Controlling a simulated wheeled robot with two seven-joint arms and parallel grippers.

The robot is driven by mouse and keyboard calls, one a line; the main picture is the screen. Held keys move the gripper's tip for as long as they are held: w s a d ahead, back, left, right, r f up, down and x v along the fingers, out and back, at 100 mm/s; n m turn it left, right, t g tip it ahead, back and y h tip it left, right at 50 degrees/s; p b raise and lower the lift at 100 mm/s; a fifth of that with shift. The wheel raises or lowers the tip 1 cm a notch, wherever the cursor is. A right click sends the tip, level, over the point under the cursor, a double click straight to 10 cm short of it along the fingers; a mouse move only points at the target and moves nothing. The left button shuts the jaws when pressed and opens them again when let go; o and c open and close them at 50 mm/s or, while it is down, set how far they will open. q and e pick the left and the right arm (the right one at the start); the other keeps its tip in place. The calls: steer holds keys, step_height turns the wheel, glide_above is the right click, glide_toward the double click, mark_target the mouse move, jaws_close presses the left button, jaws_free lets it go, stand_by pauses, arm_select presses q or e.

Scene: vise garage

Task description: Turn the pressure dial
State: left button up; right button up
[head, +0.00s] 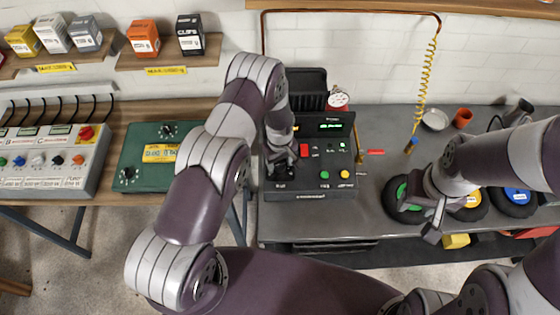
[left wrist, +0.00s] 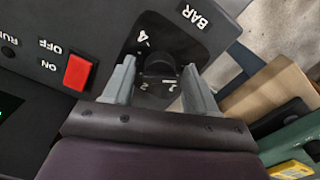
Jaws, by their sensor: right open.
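The pressure dial (left wrist: 158,68) is a dark round knob on a black plate marked BAR, with numbers around it, in the left wrist view. My left gripper (left wrist: 160,66) is open, with one finger on each side of the knob and narrow gaps seeming to show. In the head view, my left gripper (head: 282,168) is over the left part of the black control box (head: 310,196) and hides the dial. My right gripper (head: 420,220) is open and empty, over the bench front by the round discs.
A red switch (left wrist: 78,71) marked ON and OFF is beside the dial. Green and yellow buttons (head: 344,174) are on the box's right side. A gauge (head: 338,97) stands behind it. A green box (head: 146,158) is to the left. Bare bench (head: 375,190) lies right of the control box.

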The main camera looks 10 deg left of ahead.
arm_select(q)
steer(key=c, duration=0.8)
